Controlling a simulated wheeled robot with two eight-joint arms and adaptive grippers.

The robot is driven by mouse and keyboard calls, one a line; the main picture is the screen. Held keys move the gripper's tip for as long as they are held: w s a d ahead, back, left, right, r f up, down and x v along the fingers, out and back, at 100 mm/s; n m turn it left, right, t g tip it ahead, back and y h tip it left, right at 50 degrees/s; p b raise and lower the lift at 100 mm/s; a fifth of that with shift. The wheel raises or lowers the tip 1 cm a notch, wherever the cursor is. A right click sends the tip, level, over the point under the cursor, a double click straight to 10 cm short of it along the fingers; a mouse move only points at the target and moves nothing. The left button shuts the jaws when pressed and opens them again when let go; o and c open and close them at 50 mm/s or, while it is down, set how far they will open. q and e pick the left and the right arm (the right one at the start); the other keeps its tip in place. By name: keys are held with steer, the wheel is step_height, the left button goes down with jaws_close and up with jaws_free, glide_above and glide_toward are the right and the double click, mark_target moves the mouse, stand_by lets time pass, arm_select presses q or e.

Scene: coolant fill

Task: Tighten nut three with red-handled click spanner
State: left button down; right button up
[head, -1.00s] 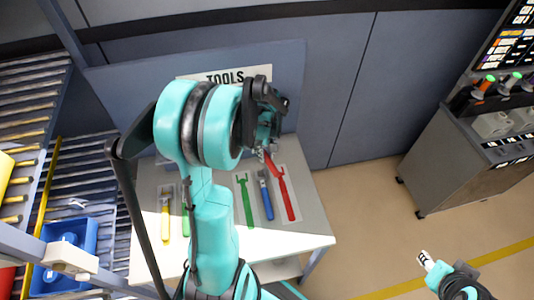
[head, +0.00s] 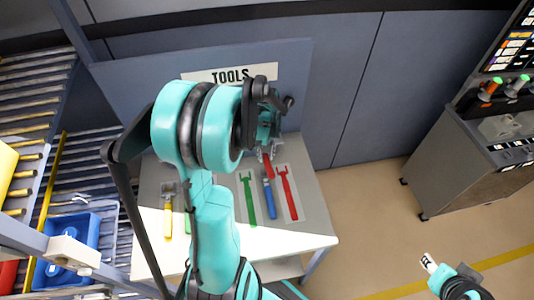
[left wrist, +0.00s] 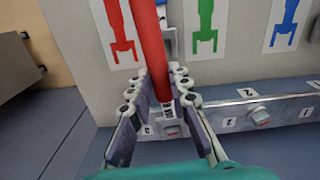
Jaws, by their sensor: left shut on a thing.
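The red-handled spanner (left wrist: 150,45) is between the two fingers of my left gripper (left wrist: 162,95), which is shut on it. Its handle runs toward the top of the left wrist view and its lower end is by a nut (left wrist: 171,130) on a metal bar. I cannot tell whether the jaw is seated around that nut. In the head view, a bit of the red handle (head: 267,166) shows below my left gripper (head: 268,128), at the back of the tool table. Another nut (left wrist: 260,115) is on the bar at right. My right gripper (head: 430,263) is small at lower right; its jaws are unclear.
A TOOLS panel (head: 300,75) stands behind. A blue bin (head: 80,235) is left, a grey cabinet (head: 470,165) right.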

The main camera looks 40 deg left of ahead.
arm_select(q)
steer(key=shift+s+a+m, duration=0.2)
steer(key=shift+s+m, duration=0.1)
steer(key=shift+m, duration=0.1)
steer(key=shift+s+a+m, duration=0.45)
steer(key=shift+s+m, duration=0.05)
steer(key=shift+m, duration=0.2)
stand_by(0.5)
steer(key=shift+s+a+m+b, duration=0.4)
steer(key=shift+s+a+m, duration=0.1)
steer(key=shift+m, duration=0.3)
steer(key=shift+a, duration=0.1)
steer(key=shift+w+d+n, duration=0.25)
steer(key=shift+d+n, duration=0.05)
